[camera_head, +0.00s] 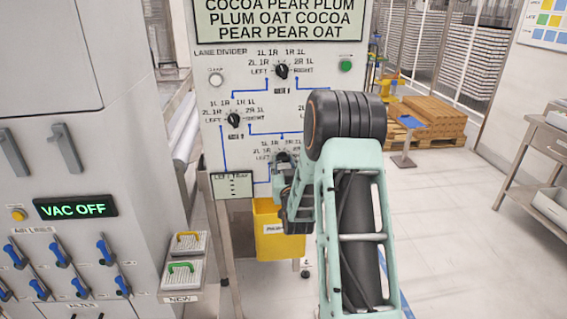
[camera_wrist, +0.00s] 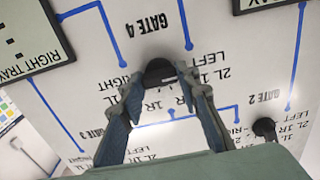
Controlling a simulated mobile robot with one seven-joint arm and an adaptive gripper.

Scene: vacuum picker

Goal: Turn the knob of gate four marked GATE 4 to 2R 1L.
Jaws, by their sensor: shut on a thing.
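The gate four knob (camera_wrist: 158,69) is dark and round, on the white panel, with the GATE 4 label (camera_wrist: 147,23) beside it upside down in the wrist view. My gripper (camera_wrist: 161,84) is shut on this knob, one finger on each side. A small light mark shows on the knob, but I cannot tell surely which setting it points to. The printed settings around it are partly covered by my fingers. In the head view, the lower knob (camera_head: 283,156) is partly hidden by my arm.
Another knob (camera_head: 282,71) is higher on the panel (camera_head: 330,62). A yellow bin (camera_head: 278,240) stands below. A cabinet reading VAC OFF (camera_head: 76,207) is at left.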

